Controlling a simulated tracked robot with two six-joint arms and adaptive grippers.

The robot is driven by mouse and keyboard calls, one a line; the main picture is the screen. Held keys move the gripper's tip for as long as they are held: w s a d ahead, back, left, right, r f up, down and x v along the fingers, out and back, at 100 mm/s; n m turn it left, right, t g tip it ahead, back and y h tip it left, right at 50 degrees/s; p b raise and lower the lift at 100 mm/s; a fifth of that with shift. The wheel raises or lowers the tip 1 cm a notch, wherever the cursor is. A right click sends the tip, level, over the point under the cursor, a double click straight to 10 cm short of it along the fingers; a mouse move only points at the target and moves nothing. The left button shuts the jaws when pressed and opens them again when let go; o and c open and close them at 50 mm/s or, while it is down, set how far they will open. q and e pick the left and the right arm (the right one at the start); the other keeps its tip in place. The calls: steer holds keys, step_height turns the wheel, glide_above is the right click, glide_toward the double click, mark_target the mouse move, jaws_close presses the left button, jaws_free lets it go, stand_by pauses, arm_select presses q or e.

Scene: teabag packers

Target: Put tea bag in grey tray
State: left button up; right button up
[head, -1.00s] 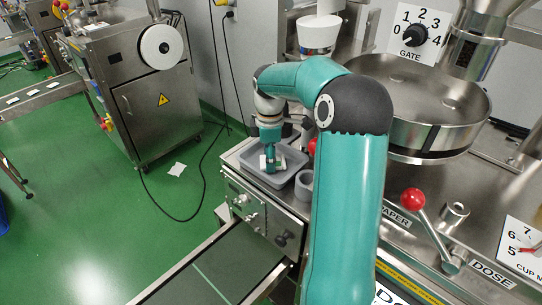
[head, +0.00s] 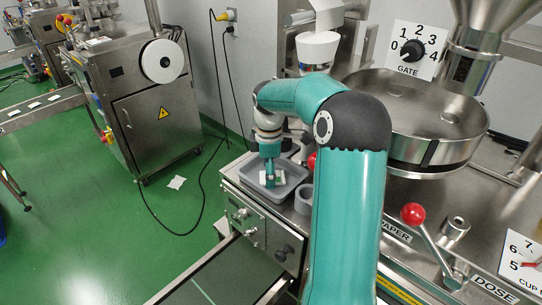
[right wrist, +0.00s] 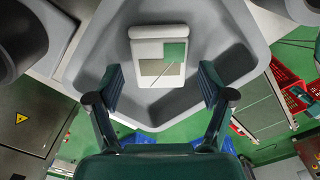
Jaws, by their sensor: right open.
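The grey tray (head: 303,171) stands on the machine's front ledge in the head view; its grey walls (right wrist: 95,60) fill much of the right wrist view. A white tea bag (right wrist: 145,68) with a green tag and thin string lies inside the tray. My right gripper (right wrist: 160,82) is open, its fingertips apart on either side of the tea bag and not closed on it. In the head view my right gripper (head: 270,176) points down into the tray, with a bit of white at its tips. My left gripper is not in view.
A grey cup-like holder (head: 304,198) stands right beside the tray. A lever with a red knob (head: 413,213) and a round steel pan (head: 425,110) are to the right. A dark conveyor (head: 215,280) runs below. Green floor (head: 100,220) is at left.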

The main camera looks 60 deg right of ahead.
step_height(320, 180, up, 12)
steer(key=shift+p, duration=0.45)
steer(key=shift+a+f, duration=0.1)
